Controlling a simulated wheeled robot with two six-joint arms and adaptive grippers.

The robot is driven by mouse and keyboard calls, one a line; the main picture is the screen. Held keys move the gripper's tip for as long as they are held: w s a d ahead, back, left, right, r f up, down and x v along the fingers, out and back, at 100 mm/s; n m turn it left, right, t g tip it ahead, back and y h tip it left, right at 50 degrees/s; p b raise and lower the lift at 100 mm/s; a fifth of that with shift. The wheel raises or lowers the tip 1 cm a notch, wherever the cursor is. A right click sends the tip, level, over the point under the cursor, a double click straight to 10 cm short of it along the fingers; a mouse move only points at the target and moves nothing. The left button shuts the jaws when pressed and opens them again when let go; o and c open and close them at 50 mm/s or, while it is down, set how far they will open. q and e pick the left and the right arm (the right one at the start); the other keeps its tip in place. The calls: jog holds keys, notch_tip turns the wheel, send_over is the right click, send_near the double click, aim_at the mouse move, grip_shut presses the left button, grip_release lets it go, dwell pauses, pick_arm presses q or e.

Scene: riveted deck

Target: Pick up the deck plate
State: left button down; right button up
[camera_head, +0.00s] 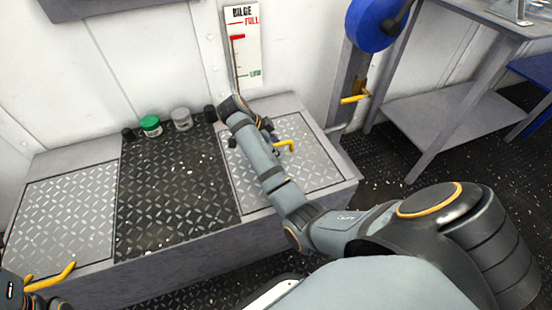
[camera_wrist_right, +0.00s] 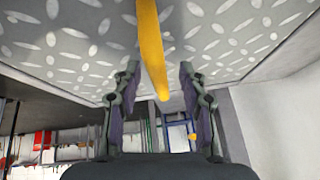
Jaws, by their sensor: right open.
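Two light grey diamond-pattern deck plates with yellow handles lie in the raised platform: one at the right (camera_head: 310,172) and one at the left (camera_head: 60,225). I cannot tell which one the task means. My right gripper (camera_head: 268,137) is low over the right plate, beside its yellow handle (camera_head: 285,145); the arm hides part of the plate. In the right wrist view, the open gripper (camera_wrist_right: 158,68) has the yellow handle (camera_wrist_right: 152,45) between its two fingers, with a gap on each side.
A black diamond-pattern panel (camera_head: 170,195) lies between the plates. A green-lidded jar (camera_head: 150,125), a grey-lidded jar (camera_head: 181,119) and dark cylinders stand at its back edge. A bilge gauge (camera_head: 243,50) hangs on the wall. A metal table (camera_head: 450,105) stands at right.

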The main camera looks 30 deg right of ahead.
jog(key=shift+d, duration=0.1)
grip_shut()
dwell(0.5)
